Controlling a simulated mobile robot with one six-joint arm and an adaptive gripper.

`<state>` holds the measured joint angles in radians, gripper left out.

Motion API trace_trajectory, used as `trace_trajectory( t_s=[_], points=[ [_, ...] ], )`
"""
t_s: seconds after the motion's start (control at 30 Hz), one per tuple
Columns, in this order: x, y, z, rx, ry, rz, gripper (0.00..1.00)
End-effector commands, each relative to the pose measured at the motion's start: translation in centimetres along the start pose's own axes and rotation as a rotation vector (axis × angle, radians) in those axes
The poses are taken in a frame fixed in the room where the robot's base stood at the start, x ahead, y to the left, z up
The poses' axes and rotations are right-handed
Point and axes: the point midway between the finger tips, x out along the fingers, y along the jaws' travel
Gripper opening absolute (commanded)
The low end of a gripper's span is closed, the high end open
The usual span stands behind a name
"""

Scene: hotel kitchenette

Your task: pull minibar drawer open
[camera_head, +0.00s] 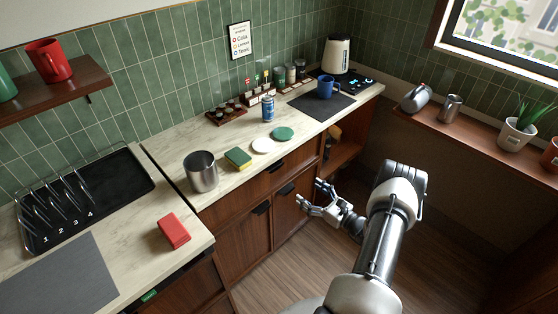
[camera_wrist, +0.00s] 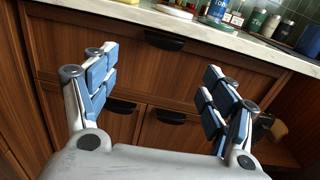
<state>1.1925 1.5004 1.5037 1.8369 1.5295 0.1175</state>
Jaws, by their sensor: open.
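A wide wooden drawer front (camera_head: 297,161) sits under the counter edge and looks flush with the cabinet. Its black handle (camera_head: 276,167) is at the middle. In the wrist view the drawer front (camera_wrist: 110,42) spans the upper part, with its handle (camera_wrist: 164,40) ahead of and slightly above my gripper (camera_wrist: 160,66). My gripper is open and empty, its fingers spread wide and apart from the handle. In the head view my gripper (camera_head: 309,195) is in front of the cabinet, right of and below the handle. No label shows which front is the minibar.
Two cabinet doors with black handles (camera_head: 261,208) (camera_head: 287,188) lie below the drawer. The marble counter (camera_head: 228,195) above holds a metal canister (camera_head: 201,171), a sponge (camera_head: 238,158) and a blue can (camera_head: 267,108). An open shelf (camera_head: 345,152) is at the right. The floor in front is clear.

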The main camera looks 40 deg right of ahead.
Motion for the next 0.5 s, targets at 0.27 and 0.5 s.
trace_trajectory(
  t_s=[0.27, 0.5],
  points=[
    [1.5, -0.5, -0.8, 0.014, -0.006, -0.03, 0.77],
    [6.6, -0.5, -0.9, 0.012, -0.006, -0.027, 0.77]
  ],
)
